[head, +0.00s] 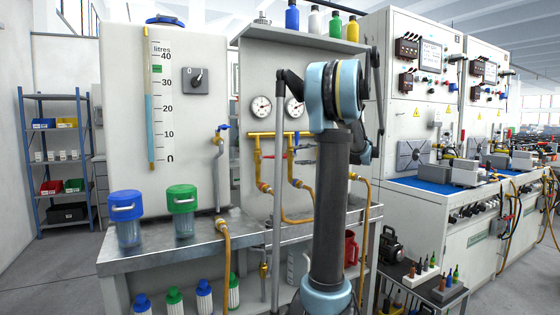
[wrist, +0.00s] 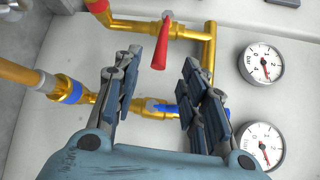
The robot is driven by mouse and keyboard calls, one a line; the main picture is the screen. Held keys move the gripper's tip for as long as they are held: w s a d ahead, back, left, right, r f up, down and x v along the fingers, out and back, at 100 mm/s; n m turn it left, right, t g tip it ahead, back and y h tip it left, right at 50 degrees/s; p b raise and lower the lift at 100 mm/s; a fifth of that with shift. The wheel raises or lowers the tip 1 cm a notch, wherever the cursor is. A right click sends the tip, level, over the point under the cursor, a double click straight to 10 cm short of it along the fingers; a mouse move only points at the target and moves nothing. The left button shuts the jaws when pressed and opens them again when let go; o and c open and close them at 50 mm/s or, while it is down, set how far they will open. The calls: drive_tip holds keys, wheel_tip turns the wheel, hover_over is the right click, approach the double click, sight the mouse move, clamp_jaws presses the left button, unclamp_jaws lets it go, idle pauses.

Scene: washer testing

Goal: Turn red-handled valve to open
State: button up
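The red valve handle (wrist: 162,42) shows in the wrist view, on a horizontal brass pipe (wrist: 130,24). It points down in the picture, and its free end appears in the gap between my fingertips. My gripper (wrist: 163,62) is open, with one finger on each side of that gap. I see no contact with the handle, and cannot tell the depth between them. A second valve with a blue handle (wrist: 163,107) shows lower, between the fingers. In the head view my arm covers part of the panel, and the gripper cannot be made out clearly.
Two gauges (wrist: 262,62) sit on the panel right of the fingers. Brass pipes (head: 275,135) run across the panel in the head view. A metal bench (head: 170,244) holds a blue-lidded jar (head: 126,232) and a green-lidded jar (head: 184,225).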

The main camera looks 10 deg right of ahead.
sight(284, 156)
drive_tip(key=x, duration=0.9)
drive_tip(key=shift+w+a, duration=0.15)
drive_tip(key=shift+a, duration=0.05)
clamp_jaws()
